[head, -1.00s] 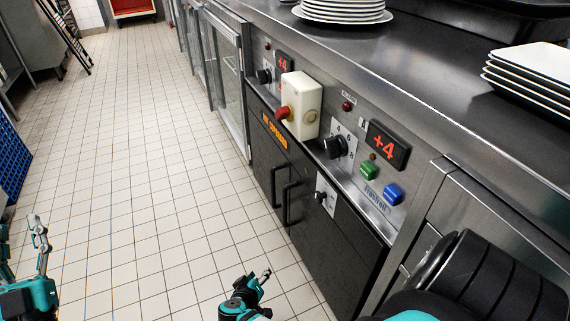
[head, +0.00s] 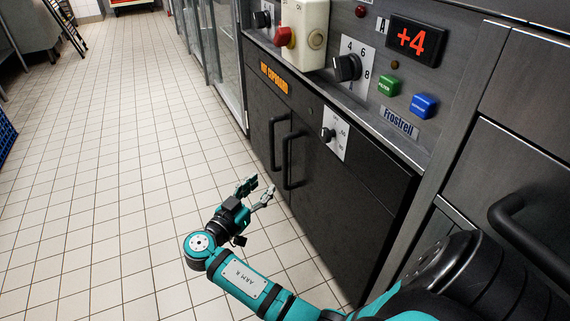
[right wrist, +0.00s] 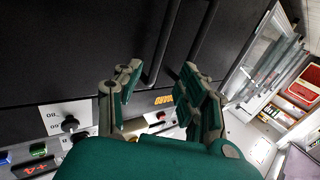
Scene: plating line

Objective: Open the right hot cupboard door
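The hot cupboard, under an orange label (head: 273,78), has two black doors that look shut. The right door (head: 335,205) carries a black bar handle (head: 288,160), beside the left door's handle (head: 274,142). My right gripper (head: 257,190) is open and empty, a little left of and below the right handle, apart from it. In the right wrist view the open fingers (right wrist: 160,98) point at the dark door front. The right handle (right wrist: 163,45) shows between and beyond them, and the left handle (right wrist: 204,35) lies further right. My left gripper is out of view.
Above the doors are a control panel with a display (head: 415,40), a black dial (head: 347,67), green and blue buttons, and a cream box (head: 304,35) with a red knob. Another handle (head: 510,225) sticks out at the right. The tiled floor (head: 120,180) is clear.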

